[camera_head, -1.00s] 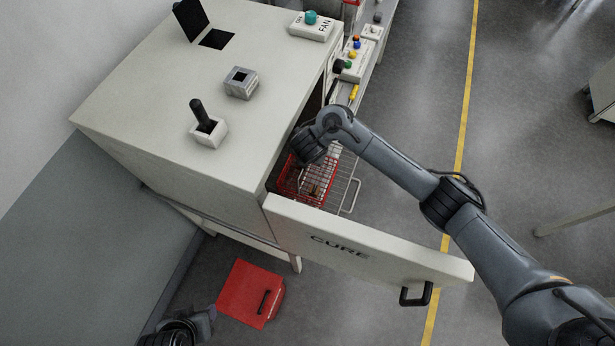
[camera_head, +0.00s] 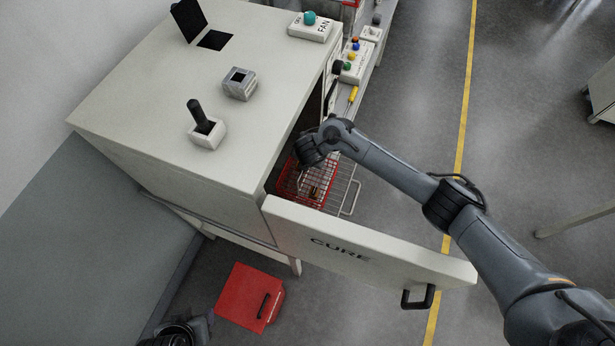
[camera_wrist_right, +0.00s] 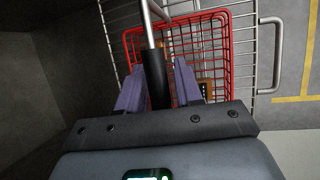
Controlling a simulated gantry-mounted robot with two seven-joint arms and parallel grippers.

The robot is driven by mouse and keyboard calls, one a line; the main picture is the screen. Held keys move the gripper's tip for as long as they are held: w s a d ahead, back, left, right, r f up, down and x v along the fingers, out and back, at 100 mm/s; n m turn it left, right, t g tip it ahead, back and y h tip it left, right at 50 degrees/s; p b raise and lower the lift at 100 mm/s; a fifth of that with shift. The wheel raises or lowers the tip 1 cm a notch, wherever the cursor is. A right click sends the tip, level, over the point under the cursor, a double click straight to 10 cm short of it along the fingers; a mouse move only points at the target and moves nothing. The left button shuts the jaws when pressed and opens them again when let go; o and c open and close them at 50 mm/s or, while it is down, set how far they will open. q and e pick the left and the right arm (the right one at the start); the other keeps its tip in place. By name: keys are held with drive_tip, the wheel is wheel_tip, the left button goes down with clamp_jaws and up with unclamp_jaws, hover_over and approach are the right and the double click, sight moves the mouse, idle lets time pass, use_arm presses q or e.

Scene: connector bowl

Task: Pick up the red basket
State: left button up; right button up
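The red wire basket (camera_head: 291,187) sits on the wire rack inside the opened CURE oven in the head view. Its red rim and mesh (camera_wrist_right: 203,40) also show in the right wrist view, beyond my fingers. My right gripper (camera_wrist_right: 160,75) is over the basket, with a black grip (camera_wrist_right: 156,80) on a metal rod standing between its two fingers. The fingers look apart, with a narrow gap beside the grip; firm contact is not visible. In the head view the right wrist hides part of the basket. My left gripper (camera_head: 188,330) is only partly in view at the bottom left.
The oven door (camera_head: 365,250) is swung open in front of the rack (camera_head: 335,200). The oven's top (camera_head: 190,90) carries a lever and switches. A red box (camera_head: 245,298) with a black handle lies on the floor. Open floor lies to the right.

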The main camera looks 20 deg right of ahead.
clamp_jaws()
drive_tip(key=shift+r, duration=0.15)
